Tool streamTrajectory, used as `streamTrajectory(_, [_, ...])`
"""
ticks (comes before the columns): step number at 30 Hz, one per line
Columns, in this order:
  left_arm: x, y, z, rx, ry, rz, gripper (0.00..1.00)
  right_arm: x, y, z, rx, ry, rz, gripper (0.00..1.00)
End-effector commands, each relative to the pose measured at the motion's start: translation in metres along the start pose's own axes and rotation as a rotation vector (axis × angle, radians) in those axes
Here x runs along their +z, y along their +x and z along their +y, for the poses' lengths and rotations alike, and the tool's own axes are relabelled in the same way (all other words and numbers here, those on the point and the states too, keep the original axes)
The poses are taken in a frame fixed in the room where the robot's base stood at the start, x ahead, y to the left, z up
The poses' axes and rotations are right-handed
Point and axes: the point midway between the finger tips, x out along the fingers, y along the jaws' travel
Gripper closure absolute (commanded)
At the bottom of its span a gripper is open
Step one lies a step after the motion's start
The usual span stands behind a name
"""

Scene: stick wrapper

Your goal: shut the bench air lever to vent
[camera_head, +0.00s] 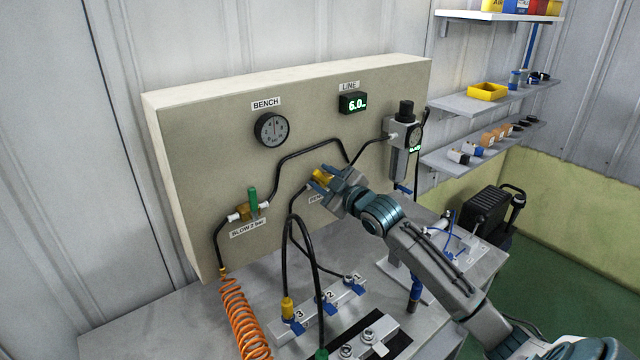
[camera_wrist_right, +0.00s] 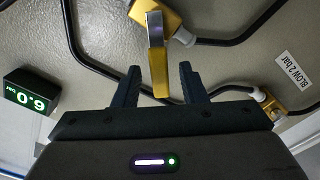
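The bench air valve shows in the right wrist view as a brass body (camera_wrist_right: 186,35) with a lever (camera_wrist_right: 158,78), silver near the body and yellow towards its end. The lever lies in the gap between the fingers of my right gripper (camera_wrist_right: 159,70), which is open, with space on both sides. In the head view the yellow part (camera_head: 321,177) shows at the tips of my right gripper (camera_head: 326,182), which partly hides the valve and the label below it. The BENCH gauge (camera_head: 271,129) has its needle roughly upright. My left gripper is out of view.
The LINE display (camera_head: 353,103) reads 6.0. A green-handled BLOW 2 bar valve (camera_head: 252,203) is at left on the panel (camera_head: 200,130). A regulator (camera_head: 403,135) is at right. Black hoses, a numbered manifold (camera_head: 325,310) and an orange coiled hose (camera_head: 243,320) lie below.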

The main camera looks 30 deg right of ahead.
Motion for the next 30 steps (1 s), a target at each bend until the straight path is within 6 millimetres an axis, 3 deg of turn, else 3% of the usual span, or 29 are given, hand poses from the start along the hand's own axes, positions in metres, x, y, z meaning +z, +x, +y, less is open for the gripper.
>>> streamTrajectory(5, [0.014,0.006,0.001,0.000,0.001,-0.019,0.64,0.000,0.012,0.000,0.000,0.001,0.002,0.62])
streamTrajectory(15, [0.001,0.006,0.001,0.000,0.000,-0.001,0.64,-0.001,0.014,0.000,-0.002,-0.001,0.002,0.62])
streamTrajectory(21, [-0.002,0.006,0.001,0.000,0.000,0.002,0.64,-0.001,0.014,0.000,-0.002,-0.001,0.002,0.99])
streamTrajectory(30, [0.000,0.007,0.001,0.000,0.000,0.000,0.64,-0.001,0.017,0.000,-0.001,0.007,0.002,1.00])
